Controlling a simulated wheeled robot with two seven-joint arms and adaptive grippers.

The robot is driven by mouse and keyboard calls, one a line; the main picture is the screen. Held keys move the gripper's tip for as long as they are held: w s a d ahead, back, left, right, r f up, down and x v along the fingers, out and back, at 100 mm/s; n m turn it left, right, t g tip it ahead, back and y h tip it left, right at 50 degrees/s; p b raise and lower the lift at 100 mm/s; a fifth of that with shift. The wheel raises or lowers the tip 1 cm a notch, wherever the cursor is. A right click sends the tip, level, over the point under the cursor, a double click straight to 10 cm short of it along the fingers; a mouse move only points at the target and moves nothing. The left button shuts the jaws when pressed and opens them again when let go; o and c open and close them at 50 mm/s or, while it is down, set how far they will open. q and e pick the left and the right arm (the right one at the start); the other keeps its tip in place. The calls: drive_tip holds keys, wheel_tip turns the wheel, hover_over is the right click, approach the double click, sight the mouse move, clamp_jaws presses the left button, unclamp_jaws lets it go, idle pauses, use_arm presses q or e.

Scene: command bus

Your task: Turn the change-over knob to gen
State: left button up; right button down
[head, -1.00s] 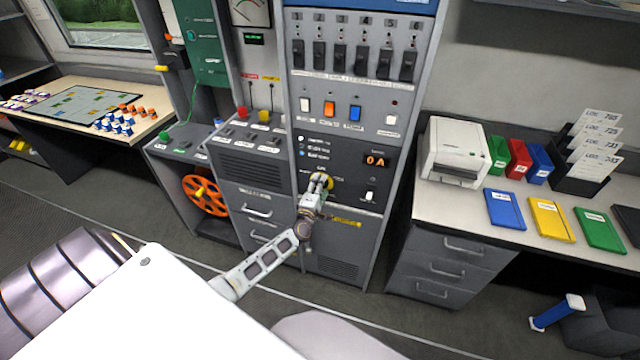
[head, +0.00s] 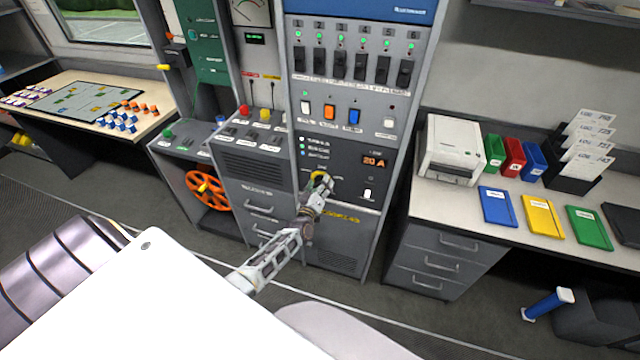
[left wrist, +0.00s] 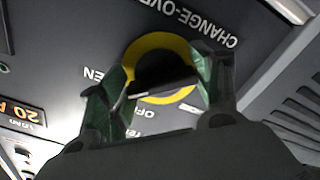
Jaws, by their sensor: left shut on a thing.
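The change-over knob has a yellow ring and a dark grip; in the head view the knob (head: 318,176) is on the dark panel of the middle cabinet, partly hidden by my gripper. In the left wrist view the knob (left wrist: 160,43) sits between my fingers, under upside-down "CHANGE-OVER" lettering. Its dark bar runs across the picture, its left end towards the letters "EN". My left gripper (head: 322,183) is shut on the knob; its green-padded fingers also show in the left wrist view (left wrist: 162,88). My right gripper is not in view.
The display (head: 374,160) reads 20 A. Black switches (head: 350,66) with green lamps stand above orange, blue and white rockers (head: 330,112). A white switch (head: 368,194) is right of the knob. A printer (head: 452,148) and coloured folders (head: 543,215) lie on the right-hand desk.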

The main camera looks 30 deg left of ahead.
use_arm(q)
drive_tip(key=shift+d+f+m, duration=0.1)
drive_tip(key=shift+f+m, duration=0.1)
drive_tip(key=shift+m, duration=1)
drive_tip(key=shift+s, duration=0.1)
drive_tip(key=o, duration=1)
drive_tip(key=shift+r, duration=0.1)
drive_tip(key=shift+s, duration=0.1)
drive_tip(key=shift+v, duration=5.85)
